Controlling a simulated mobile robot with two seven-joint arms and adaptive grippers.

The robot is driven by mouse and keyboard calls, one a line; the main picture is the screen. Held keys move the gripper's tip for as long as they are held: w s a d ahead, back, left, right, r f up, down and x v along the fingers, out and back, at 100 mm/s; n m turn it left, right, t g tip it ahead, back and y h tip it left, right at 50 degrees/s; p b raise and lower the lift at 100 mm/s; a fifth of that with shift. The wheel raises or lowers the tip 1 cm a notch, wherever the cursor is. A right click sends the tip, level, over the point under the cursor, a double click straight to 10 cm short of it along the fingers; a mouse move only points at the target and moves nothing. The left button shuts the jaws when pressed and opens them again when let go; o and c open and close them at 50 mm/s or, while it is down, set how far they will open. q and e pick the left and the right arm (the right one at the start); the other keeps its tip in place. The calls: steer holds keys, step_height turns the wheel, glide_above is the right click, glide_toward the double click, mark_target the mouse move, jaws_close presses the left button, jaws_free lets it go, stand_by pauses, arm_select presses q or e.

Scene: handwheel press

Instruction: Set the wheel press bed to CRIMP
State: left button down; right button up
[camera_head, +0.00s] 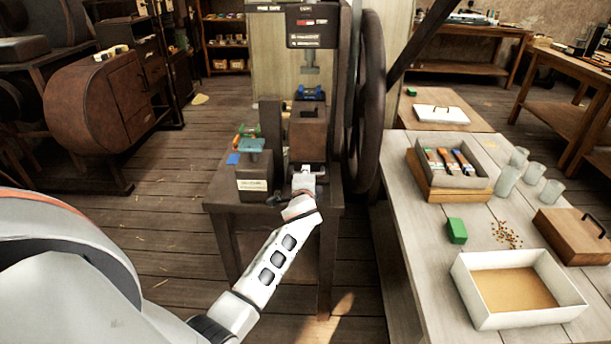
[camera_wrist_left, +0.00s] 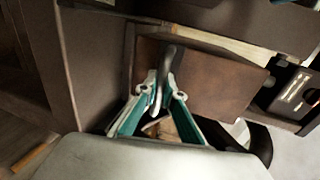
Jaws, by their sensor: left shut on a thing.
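The wheel press (camera_head: 270,60) stands on a dark wooden table, with its large dark handwheel (camera_head: 371,110) on the right side. Its ram (camera_head: 310,62) hangs above a blue fixture (camera_head: 309,93). A brown wooden block (camera_head: 308,135) sits in front of the fixture. My left gripper (camera_head: 303,172) is at the block's front, low down. In the left wrist view, the gripper (camera_wrist_left: 158,95) is shut on a grey curved handle (camera_wrist_left: 172,62) in front of a brown wooden face (camera_wrist_left: 215,80). Bed markings are not readable. My right gripper is not in view.
The right workbench (camera_head: 420,225) holds a brush tray (camera_head: 450,180), glass jars (camera_head: 508,180), a green block (camera_head: 456,231) and a white tray (camera_head: 473,305).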

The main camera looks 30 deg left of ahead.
arm_select(q)
steer(key=c, duration=2.1)
jaws_free()
steer(key=shift+w+a+r, duration=0.1)
steer(key=shift+w, duration=0.1)
steer(key=shift+c, duration=0.2)
steer(key=shift+w, duration=0.1)
steer(key=v, duration=1.2)
steer(key=s+d+f+n+h, duration=0.1)
steer(key=s+d+f+h, duration=0.2)
steer(key=s+d+f, duration=0.45)
steer(key=s+d+f+n+h, duration=0.1)
steer(key=s+d+f+h, duration=0.3)
steer(key=f, duration=0.6)
steer(key=s+d+f+n+g+h, duration=0.1)
steer(key=s+d+f+n+h, duration=0.1)
steer(key=s, duration=0.6)
steer(key=s+d+f+n+g+h, duration=0.1)
steer(key=s+d+f+n, duration=0.2)
steer(key=s, duration=0.6)
steer(key=d+f, duration=0.2)
steer(key=d, duration=0.1)
steer(key=shift+s+g+h, duration=0.25)
steer(key=shift+g+h, duration=0.05)
steer(key=shift+h, duration=0.1)
